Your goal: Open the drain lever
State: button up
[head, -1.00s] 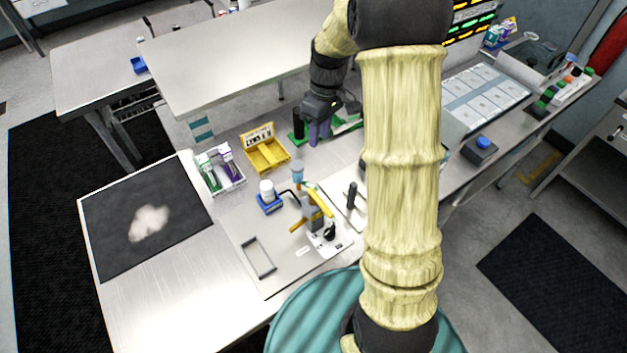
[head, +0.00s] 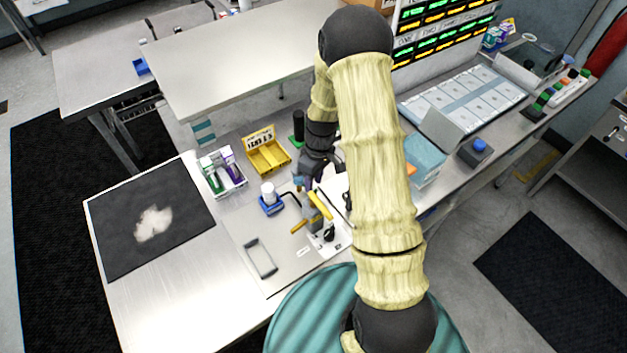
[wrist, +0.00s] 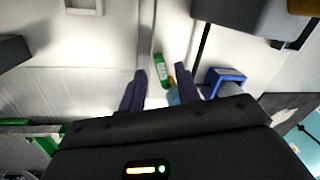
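A small fixture with yellow levers stands on the grey plate on the bench in the head view. One yellow lever (head: 320,204) slants up at its top, and another yellow lever (head: 299,226) sticks out low on its left. I cannot tell which one is the drain lever. My gripper (head: 304,184) is just behind and above the fixture, pointing down. In the wrist view my gripper (wrist: 160,86) has its two dark fingers apart, with nothing clearly held. Beyond and between them show a green labelled piece (wrist: 162,68) and a small yellow and blue piece.
A blue holder with a white cap (head: 270,197) stands just left of the fixture. A yellow bin (head: 268,156) and a tray of boxes (head: 222,172) are further left. A grey handle (head: 260,258) lies in front. The dark mat (head: 115,220) carries a pale patch.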

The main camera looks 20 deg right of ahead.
jog(key=shift+a+f, duration=0.1)
jog(key=shift+f, duration=0.7)
grip_shut()
